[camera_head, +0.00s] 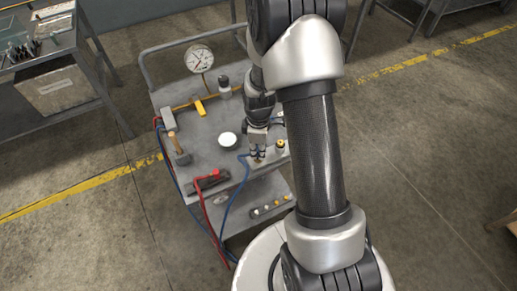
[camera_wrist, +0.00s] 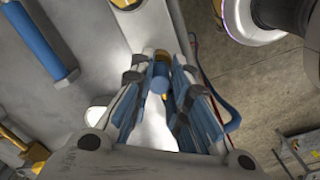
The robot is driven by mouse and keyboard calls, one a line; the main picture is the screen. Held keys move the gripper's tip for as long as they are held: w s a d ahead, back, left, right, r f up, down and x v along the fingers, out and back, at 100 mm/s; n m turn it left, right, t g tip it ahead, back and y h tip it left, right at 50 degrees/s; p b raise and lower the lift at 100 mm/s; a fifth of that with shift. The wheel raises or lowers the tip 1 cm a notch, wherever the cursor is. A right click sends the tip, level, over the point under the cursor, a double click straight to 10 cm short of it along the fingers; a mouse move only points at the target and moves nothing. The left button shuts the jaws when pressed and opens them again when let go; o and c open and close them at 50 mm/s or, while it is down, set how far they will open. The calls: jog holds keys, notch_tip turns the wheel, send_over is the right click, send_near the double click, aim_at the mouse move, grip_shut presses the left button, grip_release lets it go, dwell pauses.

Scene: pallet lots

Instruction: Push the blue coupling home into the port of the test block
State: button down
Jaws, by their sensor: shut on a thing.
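My gripper (camera_head: 257,155) is over the front right part of the grey cart top. In the wrist view, the two blue-padded fingers of my gripper (camera_wrist: 160,68) are shut on the blue coupling (camera_wrist: 159,80). A brass-coloured part (camera_wrist: 163,57) shows just beyond the coupling, between the fingertips. I cannot tell whether the coupling touches the port or how deep it sits. In the head view, the coupling is mostly hidden by the fingers, and a blue hose (camera_head: 236,190) curves down from there. The test block is partly hidden by my gripper and not clearly told apart.
A red coupling (camera_head: 208,177) with a red hose is at the front left. Open floor lies left of the cart.

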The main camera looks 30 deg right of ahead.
jog(key=shift+f+b, duration=0.5)
jog(key=shift+f, duration=0.1)
dwell(0.3)
jog(key=c, duration=1.5)
grip_release()
jog(key=shift+o, duration=0.2)
notch_tip(320, 180, up, 12)
notch_tip(320, 180, up, 13)
jog(key=m+t, duration=0.2)
jog(key=m, duration=0.3)
send_over(258, 149)
jog(key=s+a, duration=0.5)
jog(key=s, duration=0.2)
jog(key=s+a+r+m+t, duration=0.1)
jog(key=s+a+r+m, duration=0.1)
jog(key=s, duration=0.4)
jog(key=s+a+r+m+t, duration=0.1)
jog(key=s+a+r+m, duration=0.2)
jog(key=s, duration=0.3)
jog(key=shift+r+m+t, duration=0.3)
jog(key=shift+m, duration=0.2)
